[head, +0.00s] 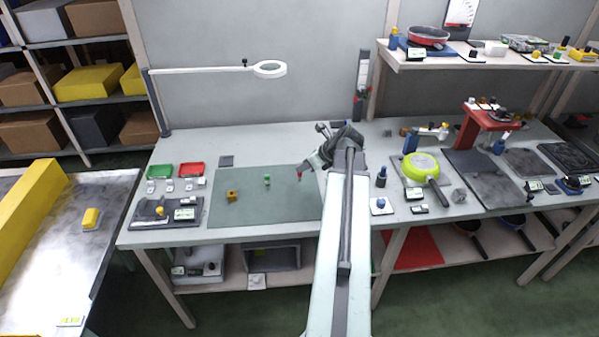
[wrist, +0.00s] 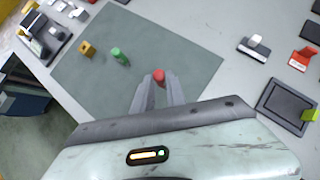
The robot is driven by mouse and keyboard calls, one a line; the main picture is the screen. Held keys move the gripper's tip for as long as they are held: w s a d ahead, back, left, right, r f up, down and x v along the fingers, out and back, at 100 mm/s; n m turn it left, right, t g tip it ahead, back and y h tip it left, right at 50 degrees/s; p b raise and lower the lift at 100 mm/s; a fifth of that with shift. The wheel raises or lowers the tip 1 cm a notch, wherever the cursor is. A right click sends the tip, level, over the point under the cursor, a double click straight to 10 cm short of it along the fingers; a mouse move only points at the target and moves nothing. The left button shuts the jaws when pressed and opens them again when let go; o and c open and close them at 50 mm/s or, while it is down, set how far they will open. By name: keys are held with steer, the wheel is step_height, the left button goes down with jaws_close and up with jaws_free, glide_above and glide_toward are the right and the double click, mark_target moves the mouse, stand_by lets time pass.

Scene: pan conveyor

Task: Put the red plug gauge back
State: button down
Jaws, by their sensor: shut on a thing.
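The red plug gauge (wrist: 158,76) is between the fingertips of my gripper (wrist: 157,88) in the wrist view. In the head view my gripper (head: 301,172) is small, with a bit of red at its tip (head: 299,178), above the right part of the green mat (head: 285,205). My gripper is shut on the red plug gauge. Whether the gauge touches the mat cannot be told. A green piece (head: 267,181) stands on the mat left of my gripper; it also shows in the wrist view (wrist: 120,56).
A yellow-brown block (head: 232,195) sits on the mat. Green (head: 160,172) and red (head: 191,169) trays stand at the back left, with small white-based items before them. A dark fixture board (head: 150,213) lies front left. A green pan (head: 424,167) lies to the right.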

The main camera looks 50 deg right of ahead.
steer(key=f, duration=0.1)
steer(key=f+b, duration=0.1)
steer(key=f, duration=0.1)
steer(key=shift+s+d+f+b, duration=0.15)
steer(key=shift+s+d+b, duration=0.15)
steer(key=shift+b, duration=0.05)
steer(key=shift+s+f+b, duration=0.15)
steer(key=shift+b, duration=0.15)
steer(key=shift+w+a+p, duration=0.25)
steer(key=shift+w+p, duration=0.05)
steer(key=shift+w, duration=0.05)
steer(key=c, duration=1.3)
jaws_free()
steer(key=shift+c, duration=0.2)
